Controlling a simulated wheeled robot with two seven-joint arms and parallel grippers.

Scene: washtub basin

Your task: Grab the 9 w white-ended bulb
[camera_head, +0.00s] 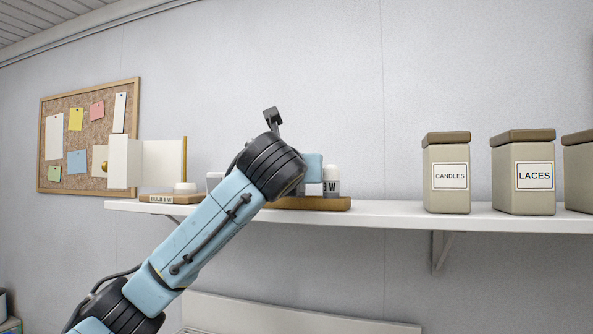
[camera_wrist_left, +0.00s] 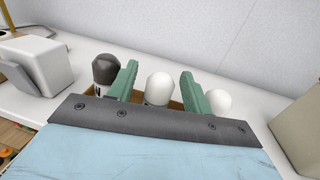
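A white-ended bulb (camera_head: 331,175) with a label reading "9 W" stands upright on a wooden tray (camera_head: 335,204) on the shelf. My left arm hides the rest of that tray in the head view. In the left wrist view, my left gripper (camera_wrist_left: 160,72) is open, with green fingers on either side of a white-ended bulb (camera_wrist_left: 158,87). I see no contact, and its label is hidden. A dark-ended bulb (camera_wrist_left: 105,69) stands outside the left finger. Another white-ended bulb (camera_wrist_left: 218,102) stands outside the right finger. My right gripper is not in view.
A small wooden stand (camera_head: 160,199) with a partly legible label sits left on the shelf, beside a white open box (camera_head: 125,160). Canisters marked CANDLES (camera_head: 446,175) and LACES (camera_head: 523,175) stand right. The shelf (camera_head: 385,213) is clear between tray and canisters.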

